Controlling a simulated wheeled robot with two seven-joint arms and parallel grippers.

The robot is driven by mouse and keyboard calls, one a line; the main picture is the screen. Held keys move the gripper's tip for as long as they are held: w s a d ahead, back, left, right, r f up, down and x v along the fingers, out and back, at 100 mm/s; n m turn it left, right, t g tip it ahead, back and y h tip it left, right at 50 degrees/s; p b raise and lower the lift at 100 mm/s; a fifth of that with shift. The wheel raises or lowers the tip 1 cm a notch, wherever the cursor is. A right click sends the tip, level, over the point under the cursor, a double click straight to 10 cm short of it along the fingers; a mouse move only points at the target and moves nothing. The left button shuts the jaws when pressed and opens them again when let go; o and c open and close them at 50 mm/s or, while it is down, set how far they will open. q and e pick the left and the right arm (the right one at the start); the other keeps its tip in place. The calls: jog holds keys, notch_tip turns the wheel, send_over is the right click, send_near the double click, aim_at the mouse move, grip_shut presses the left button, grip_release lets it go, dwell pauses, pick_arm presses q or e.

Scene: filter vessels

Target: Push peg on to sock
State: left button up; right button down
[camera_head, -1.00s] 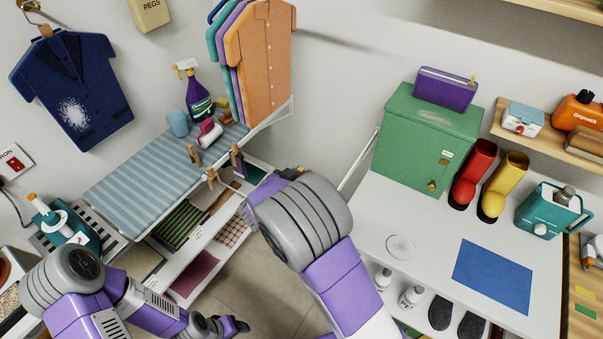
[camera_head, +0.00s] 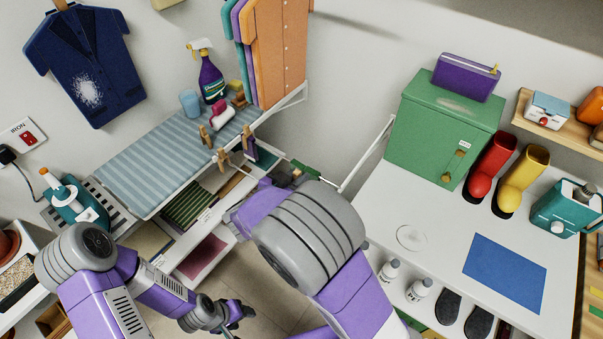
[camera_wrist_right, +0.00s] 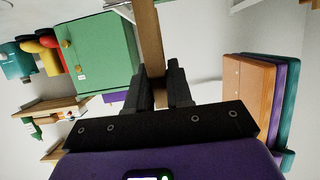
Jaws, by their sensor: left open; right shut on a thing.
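A wooden peg (camera_wrist_right: 150,45) is held between the dark fingers of my right gripper (camera_wrist_right: 165,90) in the right wrist view. In the head view my right wrist hides most of that gripper (camera_head: 290,178), and I cannot make out the held peg there. A dark purple cloth piece (camera_head: 250,150), perhaps the sock, hangs at the front of the striped board with a peg at its top. Other wooden pegs (camera_head: 206,137) (camera_head: 223,160) are clipped at the board's front edge. My left gripper (camera_head: 240,312) is open and empty at the bottom, away from the board.
The striped ironing board (camera_head: 150,165) carries a spray bottle (camera_head: 211,78) and a blue cup (camera_head: 190,102). Shirts (camera_head: 275,50) hang behind it. A green cabinet (camera_head: 440,130) and boots (camera_head: 490,165) stand on the white table (camera_head: 375,215) to the right.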

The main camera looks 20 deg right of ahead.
jog(key=shift+s+a, duration=0.25)
jog(key=shift+a, duration=0.1)
jog(key=shift+d+f+b, duration=0.1)
jog(key=shift+f+b, duration=1.65)
jog(key=shift+f, duration=1.95)
jog(key=c, duration=0.9)
grip_release()
jog(key=shift+c, duration=0.2)
